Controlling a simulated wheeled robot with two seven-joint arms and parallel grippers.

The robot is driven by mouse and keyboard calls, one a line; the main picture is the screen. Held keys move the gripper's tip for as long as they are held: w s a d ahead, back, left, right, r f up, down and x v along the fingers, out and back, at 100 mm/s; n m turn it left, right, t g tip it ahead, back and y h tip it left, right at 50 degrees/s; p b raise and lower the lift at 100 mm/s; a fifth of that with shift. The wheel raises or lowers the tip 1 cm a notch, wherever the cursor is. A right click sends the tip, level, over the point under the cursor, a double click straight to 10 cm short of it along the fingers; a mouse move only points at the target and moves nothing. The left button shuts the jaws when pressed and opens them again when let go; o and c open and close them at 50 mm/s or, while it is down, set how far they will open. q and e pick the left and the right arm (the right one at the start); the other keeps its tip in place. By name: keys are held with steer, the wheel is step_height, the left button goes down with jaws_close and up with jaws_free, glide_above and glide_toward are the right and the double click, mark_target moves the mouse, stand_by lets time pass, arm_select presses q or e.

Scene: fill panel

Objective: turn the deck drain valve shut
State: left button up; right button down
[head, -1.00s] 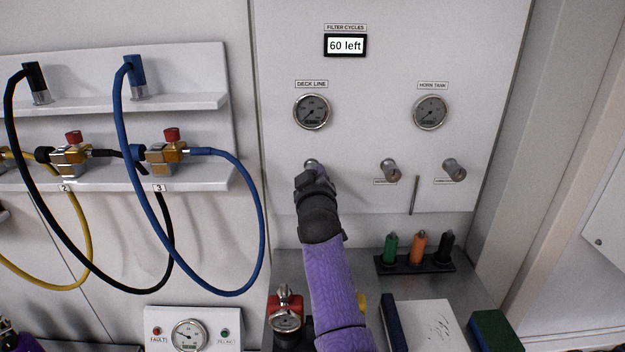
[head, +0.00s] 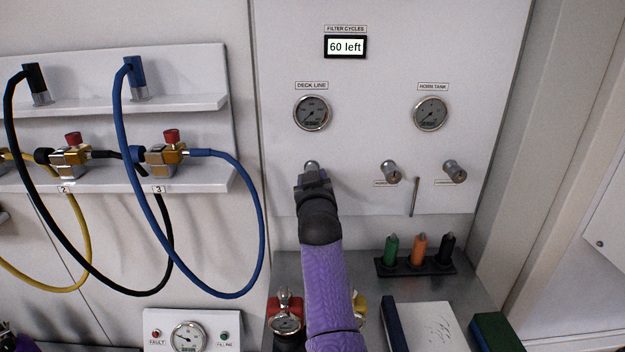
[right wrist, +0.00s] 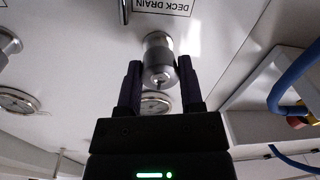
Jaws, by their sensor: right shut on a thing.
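The deck drain valve is a round metal knob (right wrist: 158,62) under an upside-down DECK DRAIN label (right wrist: 163,5) in the right wrist view. In the head view only its top (head: 312,166) shows, below the DECK LINE gauge (head: 312,113); my gripper hides the rest. My right gripper (right wrist: 159,78) is shut on the knob, one finger on each side. In the head view the right gripper (head: 313,178) is at the panel (head: 350,190), my purple-sleeved arm reaching up to it.
Two more knobs (head: 391,171) (head: 454,171) sit to the right on the panel, with a thin rod (head: 414,196) between them. Hoses (head: 262,225) hang at left.

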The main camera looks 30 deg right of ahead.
arm_select(q)
steer(key=shift+a, duration=0.15)
arm_select(e)
steer(key=shift+f, duration=0.1)
steer(key=shift+c, duration=1.1)
jaws_free()
arm_select(q)
steer(key=shift+a, duration=0.15)
steer(key=r+p, duration=0.2)
steer(key=shift+w+d+r+p, duration=0.1)
steer(key=shift+d+r+p, duration=0.15)
steer(key=shift+r+p, duration=0.1)
arm_select(e)
steer(key=v, duration=1)
arm_select(q)
steer(key=shift+a, duration=0.1)
